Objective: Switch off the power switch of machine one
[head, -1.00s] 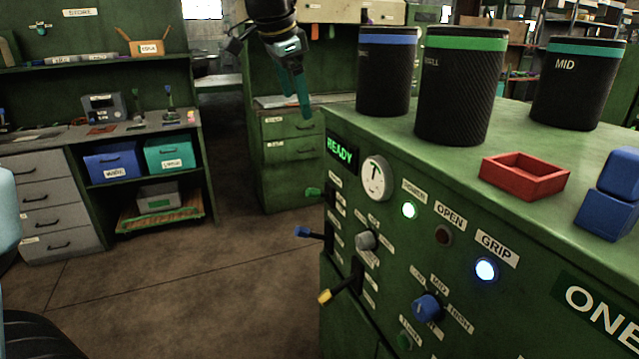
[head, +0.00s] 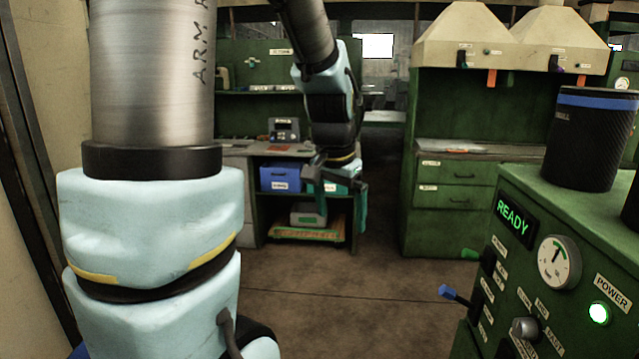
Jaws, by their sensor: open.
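The green machine (head: 575,235) stands at the right edge, partly cut off; its "ONE" label is out of view now. Its front shows a lit READY display (head: 513,217), a dial gauge (head: 559,262) and a glowing lamp (head: 599,313) under a POWER label. A green-tipped lever (head: 470,253), a blue-tipped lever (head: 448,292) and a grey knob (head: 524,328) stick out of the panel. I cannot tell which control is the power switch. My gripper (head: 342,205) hangs fingers down, open and empty, left of the machine and apart from it.
A black cylinder with a blue band (head: 592,140) stands on the machine top. A green drawer cabinet (head: 455,205) is behind, with cream hoods (head: 510,40) above. A workbench with a blue bin (head: 287,177) is at the back. The floor (head: 350,290) between is clear.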

